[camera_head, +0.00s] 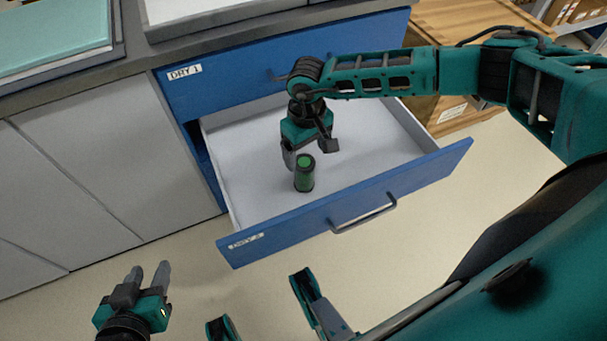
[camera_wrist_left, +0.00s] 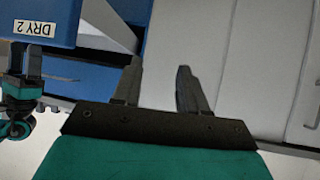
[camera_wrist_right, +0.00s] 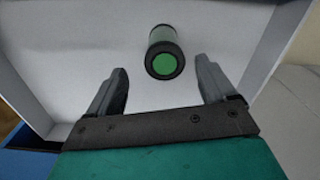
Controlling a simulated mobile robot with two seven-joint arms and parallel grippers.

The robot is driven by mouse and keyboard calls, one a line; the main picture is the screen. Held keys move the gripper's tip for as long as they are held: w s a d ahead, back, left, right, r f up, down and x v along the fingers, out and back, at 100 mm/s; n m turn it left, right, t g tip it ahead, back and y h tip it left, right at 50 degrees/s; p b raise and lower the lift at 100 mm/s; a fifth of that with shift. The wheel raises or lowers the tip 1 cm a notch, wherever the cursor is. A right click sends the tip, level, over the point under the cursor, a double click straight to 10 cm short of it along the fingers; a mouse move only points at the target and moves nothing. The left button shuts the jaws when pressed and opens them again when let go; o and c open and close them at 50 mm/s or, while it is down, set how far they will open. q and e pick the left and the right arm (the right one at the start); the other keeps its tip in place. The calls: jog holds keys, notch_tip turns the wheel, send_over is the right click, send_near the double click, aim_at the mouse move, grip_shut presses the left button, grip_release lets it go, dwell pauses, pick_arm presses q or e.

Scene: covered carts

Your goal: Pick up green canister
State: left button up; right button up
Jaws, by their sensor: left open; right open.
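The green canister (camera_head: 304,173), with a dark top and base and a green middle, stands upright on the white floor of the open drawer (camera_head: 240,152) labelled DRY 2. In the right wrist view its round green end (camera_wrist_right: 165,64) faces the camera, just ahead of and between the fingertips. My right gripper (camera_head: 309,154) is open and empty inside the drawer, pointing down just behind the canister. Its fingers (camera_wrist_right: 162,82) show apart in the right wrist view. My left gripper (camera_head: 148,272) is open and empty, outside the drawer at the lower left; its fingers (camera_wrist_left: 158,75) also show apart.
The drawer's blue front (camera_head: 345,207) has a metal handle (camera_head: 363,214). The closed blue drawer front labelled DRY 1 (camera_head: 230,77) sits above. Grey cabinet doors (camera_head: 75,180) are at left. A wooden crate (camera_head: 465,40) stands behind the drawer at right. The floor (camera_head: 185,250) near the left gripper is clear.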

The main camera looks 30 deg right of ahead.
aim_at(304, 162)
jog(key=f, duration=0.2)
jog(key=f+b, duration=0.1)
jog(key=f, duration=0.2)
jog(key=shift+a+f+b, duration=0.3)
jog(key=shift+c, duration=0.3)
jog(key=c, duration=1.2)
